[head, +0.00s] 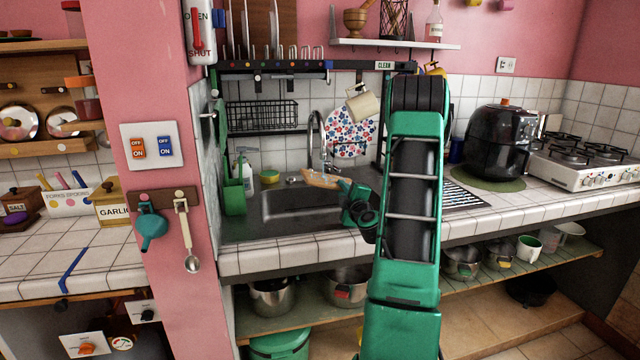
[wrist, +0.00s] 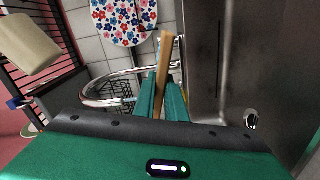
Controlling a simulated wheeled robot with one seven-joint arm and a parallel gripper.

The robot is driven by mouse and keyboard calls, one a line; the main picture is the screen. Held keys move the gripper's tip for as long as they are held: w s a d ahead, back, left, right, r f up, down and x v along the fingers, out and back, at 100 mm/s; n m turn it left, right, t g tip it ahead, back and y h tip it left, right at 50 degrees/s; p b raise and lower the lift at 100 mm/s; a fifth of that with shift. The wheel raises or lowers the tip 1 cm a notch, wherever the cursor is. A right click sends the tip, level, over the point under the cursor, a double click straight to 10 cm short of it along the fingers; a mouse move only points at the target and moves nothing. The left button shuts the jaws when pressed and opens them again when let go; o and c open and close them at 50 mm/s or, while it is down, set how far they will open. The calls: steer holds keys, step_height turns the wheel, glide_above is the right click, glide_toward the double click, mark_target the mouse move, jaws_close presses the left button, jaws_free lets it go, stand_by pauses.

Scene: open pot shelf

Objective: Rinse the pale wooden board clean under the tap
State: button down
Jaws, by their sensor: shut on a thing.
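The pale wooden board (head: 320,178) is held at the sink, over the basin (head: 300,208) and just below the tap (head: 317,130). My gripper (head: 345,188) is shut on the board's right end in the head view. In the wrist view, the board (wrist: 164,62) shows nearly edge-on between the two green fingers (wrist: 164,95). The curved chrome tap spout (wrist: 92,85) is left of it there. I cannot tell whether water runs, or whether the board's face carries dirt.
A green caddy (head: 234,195) and a soap bottle (head: 243,172) stand left of the basin. A wire rack (head: 262,115) and a hanging cream mug (head: 362,106) are above. A black air fryer (head: 497,143) stands right on the counter.

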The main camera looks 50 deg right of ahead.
steer(key=s+a, duration=0.6)
steer(key=shift+a, duration=0.25)
stand_by(0.7)
steer(key=shift+s, duration=0.1)
stand_by(1.4)
